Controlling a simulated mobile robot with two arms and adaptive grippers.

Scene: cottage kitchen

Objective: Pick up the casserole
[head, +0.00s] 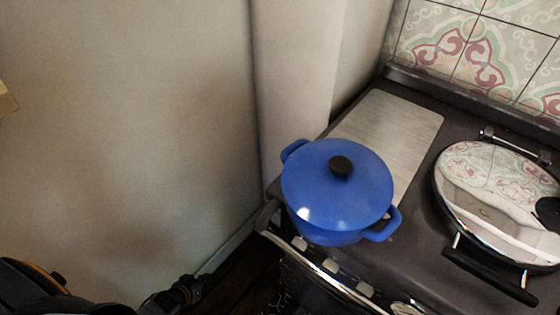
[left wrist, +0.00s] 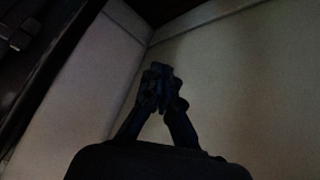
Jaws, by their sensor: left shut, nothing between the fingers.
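The casserole (head: 335,200) is a blue lidded pot with a dark knob and two side handles, one at its upper left and one at its lower right. It stands upright on the left front part of the stove, partly over a light grey plate (head: 398,122). My left gripper (head: 188,290) is low at the bottom of the head view, left of the stove and apart from the casserole. In the left wrist view its fingers (left wrist: 160,82) meet and hold nothing. The casserole does not show in that view. My right gripper is not in view.
The stove (head: 425,225) has a shiny round lid (head: 500,190) with a black handle to the right of the casserole. A metal rail (head: 325,275) runs along its front. A plain wall (head: 130,130) closes the left side. Patterned tiles (head: 480,50) stand behind.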

